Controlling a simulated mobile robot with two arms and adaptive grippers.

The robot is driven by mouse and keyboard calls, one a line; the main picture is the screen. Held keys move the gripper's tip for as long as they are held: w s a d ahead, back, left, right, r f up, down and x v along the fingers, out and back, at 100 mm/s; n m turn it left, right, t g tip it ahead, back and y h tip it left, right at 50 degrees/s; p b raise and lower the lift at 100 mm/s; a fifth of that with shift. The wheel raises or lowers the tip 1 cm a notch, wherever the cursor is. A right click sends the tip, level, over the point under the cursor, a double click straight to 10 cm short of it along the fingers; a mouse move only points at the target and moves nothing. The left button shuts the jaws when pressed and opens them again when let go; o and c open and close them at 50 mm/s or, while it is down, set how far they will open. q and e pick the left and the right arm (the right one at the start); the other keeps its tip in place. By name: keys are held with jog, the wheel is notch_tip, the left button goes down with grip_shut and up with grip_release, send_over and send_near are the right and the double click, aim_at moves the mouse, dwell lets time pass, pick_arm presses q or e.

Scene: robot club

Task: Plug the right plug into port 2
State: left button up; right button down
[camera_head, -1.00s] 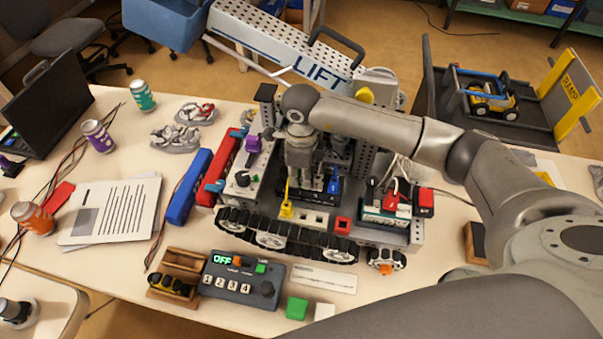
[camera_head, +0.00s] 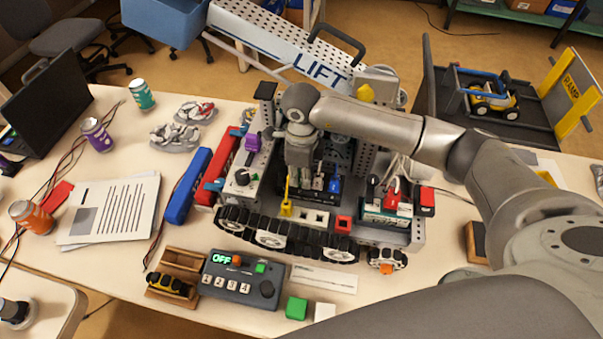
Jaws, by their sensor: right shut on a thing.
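My right gripper (camera_head: 300,160) hangs down over the middle of the tracked robot chassis (camera_head: 275,232), its fingers pointing at the dark port block. It is shut on a plug, mostly hidden by the fingers. Small pale plug-like parts (camera_head: 318,183) show just below and right of the fingers. A blue plug (camera_head: 335,186) stands to their right at the block. A yellow connector (camera_head: 286,208) is in front, lower left of the gripper. The port numbers are too small to read, and the contact at the port is hidden. My left gripper is not in view.
In front lie a control box (camera_head: 240,280) reading OFF, a wooden tray (camera_head: 172,275) and a green cube (camera_head: 296,308). A blue bar (camera_head: 188,187) lies left of the chassis.

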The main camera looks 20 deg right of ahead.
jog(key=shift+s+f, duration=0.1)
jog(key=shift+f, duration=0.05)
dwell(0.3)
jog(key=c, duration=1.3)
grip_release()
jog(key=shift+r+p, duration=1.4)
jog(key=shift+r, duration=1.7)
